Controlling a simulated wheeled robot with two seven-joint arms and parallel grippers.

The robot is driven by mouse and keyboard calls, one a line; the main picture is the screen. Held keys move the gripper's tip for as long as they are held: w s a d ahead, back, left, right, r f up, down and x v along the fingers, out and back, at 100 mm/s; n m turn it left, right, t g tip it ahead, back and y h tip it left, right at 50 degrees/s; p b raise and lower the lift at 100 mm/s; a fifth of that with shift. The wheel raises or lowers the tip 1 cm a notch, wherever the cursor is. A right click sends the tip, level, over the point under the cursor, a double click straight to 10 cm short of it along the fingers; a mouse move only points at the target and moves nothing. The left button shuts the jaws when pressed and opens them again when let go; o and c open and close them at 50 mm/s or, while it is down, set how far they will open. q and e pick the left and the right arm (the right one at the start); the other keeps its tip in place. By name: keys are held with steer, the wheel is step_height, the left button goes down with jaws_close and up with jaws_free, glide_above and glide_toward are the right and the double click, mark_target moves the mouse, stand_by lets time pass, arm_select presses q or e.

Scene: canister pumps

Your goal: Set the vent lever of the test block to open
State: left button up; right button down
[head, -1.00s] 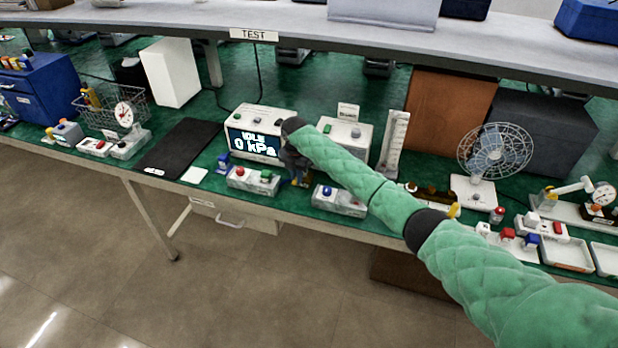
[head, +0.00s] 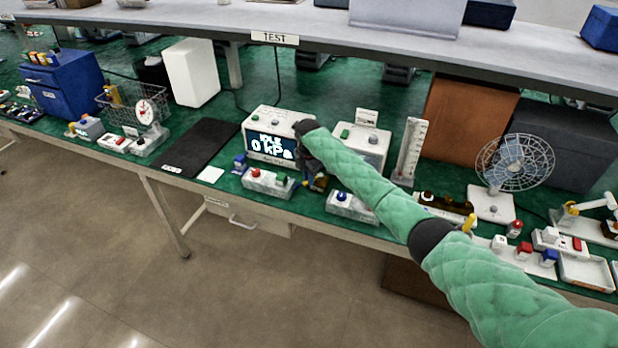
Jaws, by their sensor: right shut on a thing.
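The test station's white unit (head: 258,118) stands on the green bench under the TEST sign, its screen (head: 272,147) reading IDLE 0 kPa. My right gripper (head: 314,178) points down at the bench just right of the screen, between two low grey blocks. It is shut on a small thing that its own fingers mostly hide. A brownish-yellow bit (head: 320,184) shows beside the fingertips; I cannot tell whether it is the vent lever. The test block's vent lever and its setting cannot be made out. My left gripper is out of view.
A white box (head: 362,140), a scale tube (head: 410,150) and a fan (head: 512,158) stand further right. A black mat (head: 200,148) lies clear at left.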

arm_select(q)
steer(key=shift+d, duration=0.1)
arm_select(e)
steer(key=c, duration=1.4)
jaws_free()
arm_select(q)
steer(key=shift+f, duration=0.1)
arm_select(e)
steer(key=shift+r, duration=0.1)
steer(key=shift+w+r, duration=0.1)
steer(key=shift+r, duration=0.15)
step_height(320, 180, up, 5)
steer(key=b, duration=0.2)
steer(key=shift+r+b, duration=0.2)
steer(key=shift+b, duration=0.1)
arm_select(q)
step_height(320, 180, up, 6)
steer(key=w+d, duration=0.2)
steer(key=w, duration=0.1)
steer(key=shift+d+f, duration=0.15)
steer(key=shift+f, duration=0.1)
arm_select(e)
steer(key=shift+r, duration=0.9)
